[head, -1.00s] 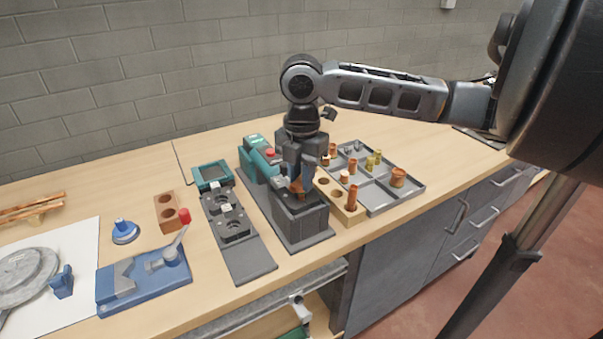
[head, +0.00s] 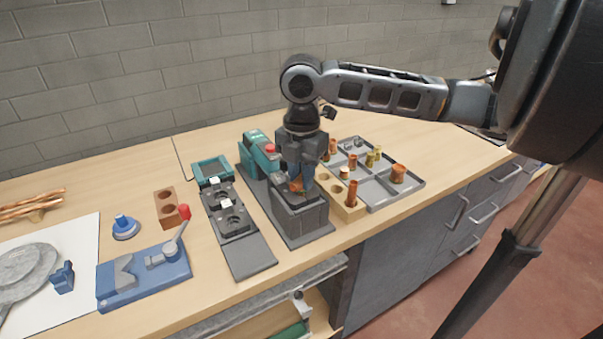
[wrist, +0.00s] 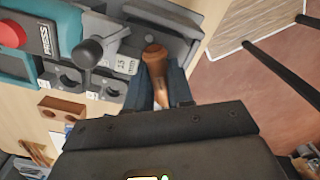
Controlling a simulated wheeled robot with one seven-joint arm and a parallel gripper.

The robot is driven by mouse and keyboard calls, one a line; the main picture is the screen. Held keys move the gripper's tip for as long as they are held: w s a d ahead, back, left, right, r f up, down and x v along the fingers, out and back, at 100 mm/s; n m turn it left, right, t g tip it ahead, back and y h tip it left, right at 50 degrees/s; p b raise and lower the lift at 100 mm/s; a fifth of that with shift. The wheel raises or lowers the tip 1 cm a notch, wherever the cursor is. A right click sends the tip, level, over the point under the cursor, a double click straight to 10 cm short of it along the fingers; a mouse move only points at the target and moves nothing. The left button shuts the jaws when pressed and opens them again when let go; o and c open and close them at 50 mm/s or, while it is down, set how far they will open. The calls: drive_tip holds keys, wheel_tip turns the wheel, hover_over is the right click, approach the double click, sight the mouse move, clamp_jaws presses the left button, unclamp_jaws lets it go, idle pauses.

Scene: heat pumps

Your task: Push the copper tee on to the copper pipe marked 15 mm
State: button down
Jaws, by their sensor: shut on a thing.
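My gripper (wrist: 160,97) is shut on the copper tee (wrist: 155,62), which sticks out beyond the fingertips in the wrist view. The tee's rounded end lies over the dark grey fixture, beside a white label reading 15 mm (wrist: 127,65). In the head view my gripper (head: 297,178) points down at the grey block (head: 303,222), with a bit of the copper tee (head: 295,187) showing at the fingertips. The 15 mm copper pipe cannot be made out apart from the tee. Whether the tee touches or sits over it is hidden.
A teal press unit with a red button (head: 270,149) stands behind the block. A wooden holder (head: 350,212) and a grey tray of fittings (head: 413,190) are close on the right. A holed fixture plate (head: 250,262) and a blue lever tool (head: 140,280) are on the left.

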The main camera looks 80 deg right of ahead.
drive_tip(key=shift+f, duration=0.7)
drive_tip(key=c, duration=0.9)
unclamp_jaws()
drive_tip(key=shift+w+r, duration=0.1)
drive_tip(key=shift+r, duration=0.05)
